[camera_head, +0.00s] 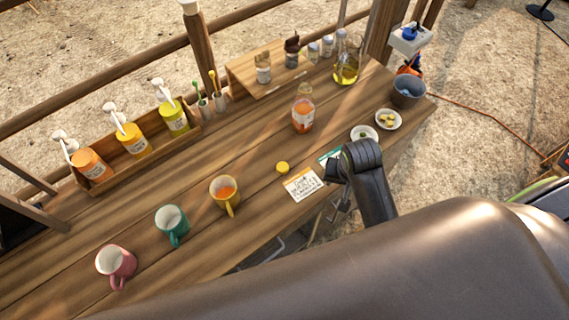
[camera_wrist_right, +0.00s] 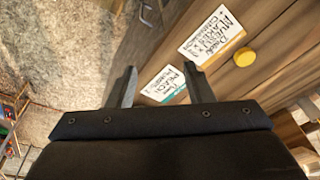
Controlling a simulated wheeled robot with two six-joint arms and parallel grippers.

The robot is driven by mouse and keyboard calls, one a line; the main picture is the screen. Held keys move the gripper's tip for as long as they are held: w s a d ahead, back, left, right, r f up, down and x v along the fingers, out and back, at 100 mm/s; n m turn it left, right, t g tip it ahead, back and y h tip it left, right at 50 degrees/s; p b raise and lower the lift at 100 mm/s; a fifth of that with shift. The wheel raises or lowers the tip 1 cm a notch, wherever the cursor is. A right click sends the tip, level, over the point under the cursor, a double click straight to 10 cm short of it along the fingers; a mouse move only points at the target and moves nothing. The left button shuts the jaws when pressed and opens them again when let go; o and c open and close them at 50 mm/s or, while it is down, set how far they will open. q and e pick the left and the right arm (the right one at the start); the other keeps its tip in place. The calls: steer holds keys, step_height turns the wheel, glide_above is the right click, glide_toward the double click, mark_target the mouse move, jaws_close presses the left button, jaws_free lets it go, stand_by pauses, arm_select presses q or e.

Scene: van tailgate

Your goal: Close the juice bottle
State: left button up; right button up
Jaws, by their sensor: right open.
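The juice bottle (camera_head: 302,112) stands upright on the wooden table, with orange juice in it and no cap visible on its top. A yellow cap (camera_head: 283,168) lies on the table in front of the bottle; a yellow disc that looks like this cap also shows in the right wrist view (camera_wrist_right: 244,57). My right gripper (camera_head: 333,189) is at the table's front edge, right of the cap and apart from it. In the right wrist view its two fingers (camera_wrist_right: 160,88) are spread, with nothing held between them. My left gripper is not in view.
Printed cards (camera_head: 303,184) lie between the cap and my right gripper. A yellow mug (camera_head: 225,194), a green mug (camera_head: 172,225) and a pink mug (camera_head: 116,263) stand to the left. Small bowls (camera_head: 364,134) and an oil flask (camera_head: 346,66) stand to the right and behind.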

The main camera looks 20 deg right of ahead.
steer(key=w+a+r+m+g, duration=0.1)
steer(key=w+a+r+m, duration=0.2)
steer(key=w+a, duration=0.5)
step_height(320, 180, up, 4)
steer(key=m+g, duration=0.1)
steer(key=m, duration=0.2)
glide_above(283, 168)
steer(key=shift+f+y, duration=0.1)
steer(key=shift+y, duration=0.2)
step_height(283, 168, down, 12)
steer(key=b, duration=0.3)
steer(key=shift+d+r, duration=0.1)
steer(key=shift+r, duration=0.15)
steer(key=shift+f, duration=0.4)
